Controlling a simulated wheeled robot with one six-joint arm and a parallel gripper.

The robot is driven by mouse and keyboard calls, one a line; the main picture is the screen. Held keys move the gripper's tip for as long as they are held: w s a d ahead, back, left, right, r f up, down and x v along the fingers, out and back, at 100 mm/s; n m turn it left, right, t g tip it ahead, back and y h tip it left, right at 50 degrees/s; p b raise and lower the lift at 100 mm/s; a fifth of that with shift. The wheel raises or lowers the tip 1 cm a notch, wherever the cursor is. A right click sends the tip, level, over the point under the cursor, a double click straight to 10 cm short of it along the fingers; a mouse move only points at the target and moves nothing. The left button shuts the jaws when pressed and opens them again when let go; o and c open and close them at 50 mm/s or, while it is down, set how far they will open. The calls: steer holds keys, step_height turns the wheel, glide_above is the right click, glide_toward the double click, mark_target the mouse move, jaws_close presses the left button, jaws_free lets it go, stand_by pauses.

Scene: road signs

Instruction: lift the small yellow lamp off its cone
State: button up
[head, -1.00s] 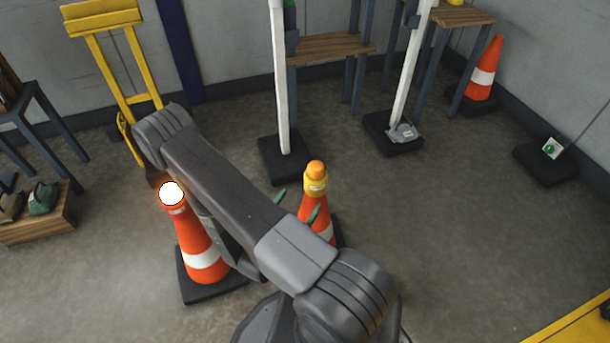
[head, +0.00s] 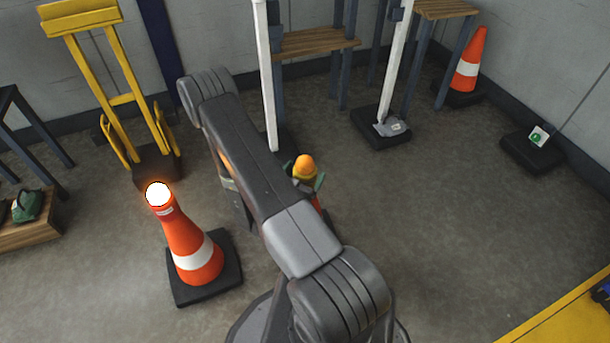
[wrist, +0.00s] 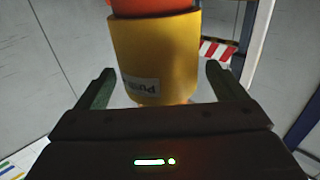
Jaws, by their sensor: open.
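The small yellow lamp (head: 305,168), with an orange dome, shows just past my arm in the head view. Its orange cone (head: 317,203) is mostly hidden behind my arm. In the wrist view the lamp's yellow body (wrist: 154,50), with a pale label that reads upside down, fills the upper middle, with an orange part above it. My gripper (wrist: 158,72) is open, one green finger on each side of the yellow body, with gaps showing at both sides.
Another cone (head: 195,255) with a brightly glowing lamp (head: 158,194) stands to the left on a black base. A yellow trolley-like frame (head: 108,90) is behind it. A white post (head: 265,80) rises behind my arm.

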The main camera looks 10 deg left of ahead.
steer(key=shift+x, duration=1.45)
steer(key=shift+c, duration=0.4)
steer(key=c, duration=1.2)
step_height(320, 180, up, 10)
steer(key=shift+p, duration=1.25)
